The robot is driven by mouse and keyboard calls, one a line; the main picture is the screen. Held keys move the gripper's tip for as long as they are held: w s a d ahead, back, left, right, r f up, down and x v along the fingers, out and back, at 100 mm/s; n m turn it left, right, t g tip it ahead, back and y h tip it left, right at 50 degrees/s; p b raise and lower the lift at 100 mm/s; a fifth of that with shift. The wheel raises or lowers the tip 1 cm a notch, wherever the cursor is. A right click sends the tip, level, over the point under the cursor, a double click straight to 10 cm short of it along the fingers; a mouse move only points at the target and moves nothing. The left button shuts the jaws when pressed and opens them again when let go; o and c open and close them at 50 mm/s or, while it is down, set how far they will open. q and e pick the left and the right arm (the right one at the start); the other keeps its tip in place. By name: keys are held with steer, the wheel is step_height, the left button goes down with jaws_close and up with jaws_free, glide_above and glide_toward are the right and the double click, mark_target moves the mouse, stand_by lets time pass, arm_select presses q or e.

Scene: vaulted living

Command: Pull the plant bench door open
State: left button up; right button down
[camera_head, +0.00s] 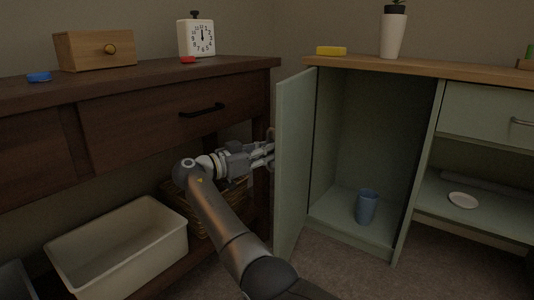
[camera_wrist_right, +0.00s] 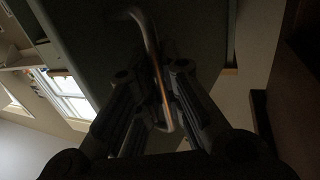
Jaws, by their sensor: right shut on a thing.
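The green plant bench (camera_head: 385,68) stands at the right with a wooden top. Its door (camera_head: 293,150) stands wide open, swung out to the left and seen nearly edge-on in the head view. My right gripper (camera_head: 268,150) is at the door's outer face, shut on its handle. The metal door handle (camera_wrist_right: 150,45) shows between the fingers of my right gripper (camera_wrist_right: 160,100) in the dark right wrist view. The open compartment holds a blue cup (camera_head: 367,206) on its floor. My left gripper is not in view.
A dark wooden sideboard (camera_head: 150,85) stands close on the left, with a white bin (camera_head: 120,245) and a basket (camera_head: 205,215) below. A clock, a small drawer box, a potted plant (camera_head: 394,32) and a yellow block (camera_head: 331,51) stand on the tops.

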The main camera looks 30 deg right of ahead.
stand_by(0.3)
steer(key=c, duration=1.8)
jaws_free()
steer(key=shift+d, duration=0.1)
steer(key=a, duration=1.2)
steer(key=shift+s, duration=0.4)
